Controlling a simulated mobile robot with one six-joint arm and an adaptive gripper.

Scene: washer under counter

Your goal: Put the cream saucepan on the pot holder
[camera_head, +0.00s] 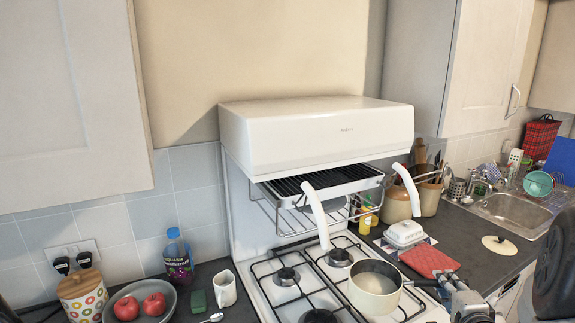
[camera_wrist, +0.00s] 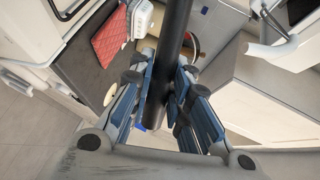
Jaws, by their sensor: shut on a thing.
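The cream saucepan (camera_head: 372,297) is at the front right of the hob, upright, its dark handle pointing right to my gripper (camera_head: 450,288). I cannot tell whether its base touches the hob. In the wrist view my gripper (camera_wrist: 160,95) is shut on the black handle (camera_wrist: 174,35); the pan body is mostly hidden there. The pot holder, a red quilted square (camera_head: 430,260), lies flat on the dark counter right of the hob, just behind the pan and gripper. It also shows in the wrist view (camera_wrist: 113,38), left of the handle, with nothing on it.
A white butter dish (camera_head: 405,233) stands behind the pot holder. A cream lid (camera_head: 499,245) lies on the counter to its right, before the sink (camera_head: 510,209). White grill supports (camera_head: 315,212) rise above the hob. Utensil crocks (camera_head: 396,203) stand at the back.

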